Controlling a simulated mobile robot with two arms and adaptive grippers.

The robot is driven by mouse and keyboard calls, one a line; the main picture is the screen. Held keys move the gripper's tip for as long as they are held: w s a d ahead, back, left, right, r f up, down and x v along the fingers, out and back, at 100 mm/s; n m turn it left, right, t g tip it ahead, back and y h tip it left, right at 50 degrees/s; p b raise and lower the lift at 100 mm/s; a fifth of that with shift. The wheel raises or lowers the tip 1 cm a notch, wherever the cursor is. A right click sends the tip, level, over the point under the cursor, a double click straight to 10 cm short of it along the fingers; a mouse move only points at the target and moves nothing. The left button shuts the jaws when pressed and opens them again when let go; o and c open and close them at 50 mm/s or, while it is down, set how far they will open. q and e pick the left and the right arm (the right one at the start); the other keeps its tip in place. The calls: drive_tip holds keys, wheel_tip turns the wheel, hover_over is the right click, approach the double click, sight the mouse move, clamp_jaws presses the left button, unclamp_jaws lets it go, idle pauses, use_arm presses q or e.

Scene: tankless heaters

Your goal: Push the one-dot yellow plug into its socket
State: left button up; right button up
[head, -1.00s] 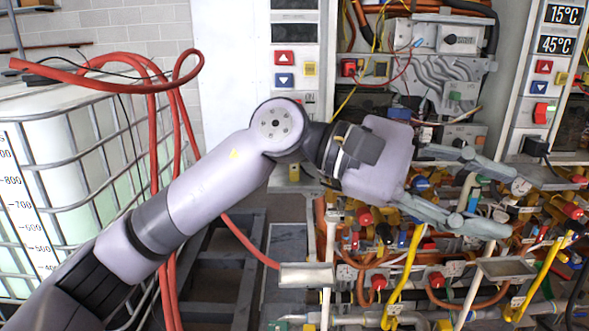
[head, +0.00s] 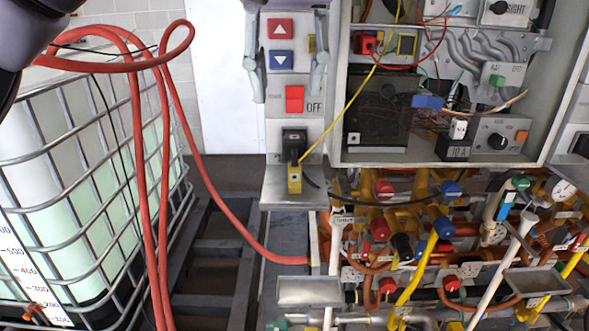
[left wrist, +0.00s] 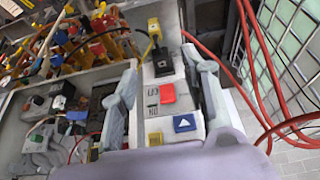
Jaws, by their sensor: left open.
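The small yellow plug (head: 294,181) stands at the ledge under the left heater's control panel, with a thin yellow cable running up and right from it. A dark mark shows on its face, too small to count dots. Right above it is a black socket block (head: 293,141); I cannot tell whether the two are joined. In the left wrist view the yellow plug (left wrist: 154,27) is beyond the black block (left wrist: 163,61). My left gripper (head: 287,97) is open and empty, its fingers on either side of the panel, above the plug. My right gripper is out of view.
A red switch (head: 294,99) marked OFF and red and blue arrow buttons lie between the fingers. An open electrical box (head: 352,160) with wires is on the right. Pipes and valves crowd below it. A caged white tank (head: 60,190) and red hoses (head: 140,120) stand left.

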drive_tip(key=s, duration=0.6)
use_arm(q)
approach(295, 166)
drive_tip(key=x, duration=0.3)
drive_tip(key=p+x, duration=0.1)
drive_tip(key=shift+a+f, duration=0.35)
drive_tip(key=shift+a, duration=0.05)
drive_tip(key=shift+w+f, duration=0.15)
drive_tip(key=shift+f, duration=0.25)
drive_tip(key=shift+d+f, duration=0.1)
drive_tip(key=x, duration=0.1)
drive_tip(key=p+x, duration=0.1)
drive_tip(key=x, duration=0.1)
drive_tip(key=p+x, duration=0.1)
drive_tip(key=shift+w+d+f, duration=0.2)
drive_tip(key=shift+w+d, duration=0.05)
drive_tip(key=shift+w, duration=0.05)
drive_tip(key=shift+f, duration=0.2)
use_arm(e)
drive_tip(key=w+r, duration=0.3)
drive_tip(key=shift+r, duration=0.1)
